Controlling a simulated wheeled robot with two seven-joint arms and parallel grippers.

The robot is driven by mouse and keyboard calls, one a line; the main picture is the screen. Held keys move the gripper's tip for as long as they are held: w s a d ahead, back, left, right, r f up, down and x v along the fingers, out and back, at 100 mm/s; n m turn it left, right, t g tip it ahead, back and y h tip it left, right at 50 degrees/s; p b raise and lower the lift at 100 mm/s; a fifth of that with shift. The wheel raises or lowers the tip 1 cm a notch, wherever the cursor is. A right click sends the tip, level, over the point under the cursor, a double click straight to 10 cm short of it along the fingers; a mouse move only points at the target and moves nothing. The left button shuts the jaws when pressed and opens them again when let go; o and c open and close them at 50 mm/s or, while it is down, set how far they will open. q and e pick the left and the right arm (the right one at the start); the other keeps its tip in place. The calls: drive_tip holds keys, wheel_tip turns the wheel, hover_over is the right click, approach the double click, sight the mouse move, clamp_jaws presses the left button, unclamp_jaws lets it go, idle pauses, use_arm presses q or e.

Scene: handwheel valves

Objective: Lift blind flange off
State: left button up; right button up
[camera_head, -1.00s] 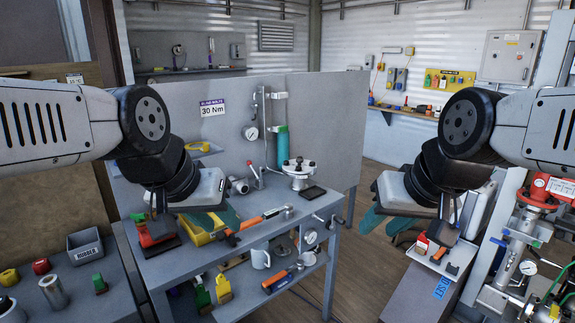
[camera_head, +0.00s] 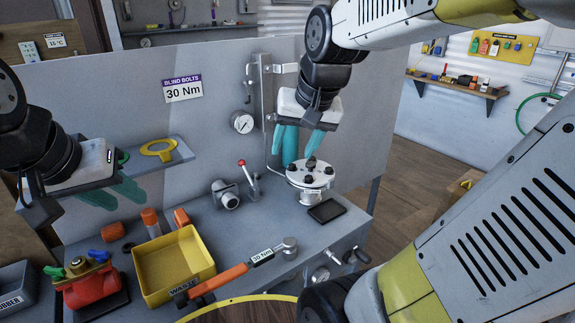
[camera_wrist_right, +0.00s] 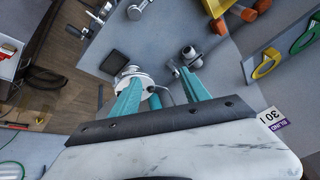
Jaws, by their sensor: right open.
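The blind flange (camera_head: 310,172) is a round pale metal disc with dark bolts around its top. It sits on a short flanged fitting (camera_head: 311,194) on the grey bench and also shows in the right wrist view (camera_wrist_right: 127,78). My right gripper (camera_head: 298,142) is open and empty above the flange, with its teal fingers pointing down; the right wrist view shows the fingers (camera_wrist_right: 165,95) apart, one beside the flange in the picture. My left gripper (camera_head: 112,195) hangs at the left beside a small shelf; its teal fingers partly overlap, so its opening is unclear.
A torque wrench (camera_head: 235,275) and a yellow waste tray (camera_head: 173,268) lie at the bench front. A red-knobbed lever (camera_head: 248,180) stands left of the flange, and a black pad (camera_head: 327,211) lies before it. A gauge (camera_head: 242,122) and pipe stand behind.

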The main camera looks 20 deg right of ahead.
drive_tip(key=w+d+f+m+g+h, duration=0.25)
drive_tip(key=w+d+m, duration=0.2)
drive_tip(key=w, duration=0.65)
drive_tip(key=m+h, duration=0.1)
drive_tip(key=m, duration=0.2)
approach(311, 163)
drive_tip(key=shift+g+h, duration=0.25)
drive_tip(key=x, duration=0.8)
drive_tip(key=shift+w+a+f, duration=0.2)
drive_tip(key=shift+a+f, duration=0.05)
drive_tip(key=shift+f, duration=0.1)
clamp_jaws()
drive_tip(key=shift+r, duration=0.15)
